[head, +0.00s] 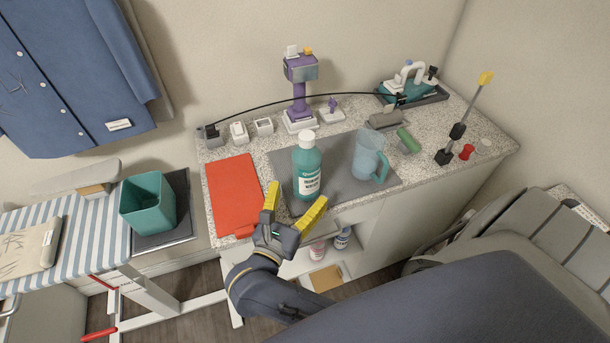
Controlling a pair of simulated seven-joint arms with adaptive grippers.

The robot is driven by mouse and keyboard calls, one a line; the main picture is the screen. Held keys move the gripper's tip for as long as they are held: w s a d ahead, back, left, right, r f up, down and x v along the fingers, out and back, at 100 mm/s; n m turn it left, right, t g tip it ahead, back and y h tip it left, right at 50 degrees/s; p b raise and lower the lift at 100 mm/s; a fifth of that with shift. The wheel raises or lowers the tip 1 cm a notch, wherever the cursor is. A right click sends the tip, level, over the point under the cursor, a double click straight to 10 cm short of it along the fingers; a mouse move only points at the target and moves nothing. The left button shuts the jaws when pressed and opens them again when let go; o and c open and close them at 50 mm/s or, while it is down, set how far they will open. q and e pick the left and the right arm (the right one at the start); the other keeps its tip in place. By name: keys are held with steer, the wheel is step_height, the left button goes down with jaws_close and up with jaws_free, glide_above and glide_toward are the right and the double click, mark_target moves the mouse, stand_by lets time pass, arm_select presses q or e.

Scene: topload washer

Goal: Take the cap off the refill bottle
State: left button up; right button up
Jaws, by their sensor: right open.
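The refill bottle (306,172) is teal with a white label and stands upright on a dark grey mat (348,187) on the counter. Its white cap (307,139) sits on the bottle's neck. My right gripper (298,191) is open, with yellow fingertips spread on the near side of the bottle. One finger shows to the left of the bottle's base and the other to its lower right. Nothing shows between the fingers in its grip, and I cannot tell whether a finger touches the bottle. My left gripper is not in view.
A translucent blue pitcher (369,158) stands right of the bottle, and a red board (235,193) lies to the left. A purple device (299,88) stands behind, with a black cable arching over the counter. A green roller (408,140) lies farther right.

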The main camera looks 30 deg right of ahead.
steer(key=shift+x, duration=2.7)
steer(key=c, duration=1.4)
steer(key=shift+r, duration=0.1)
step_height(320, 180, up, 20)
glide_above(307, 135)
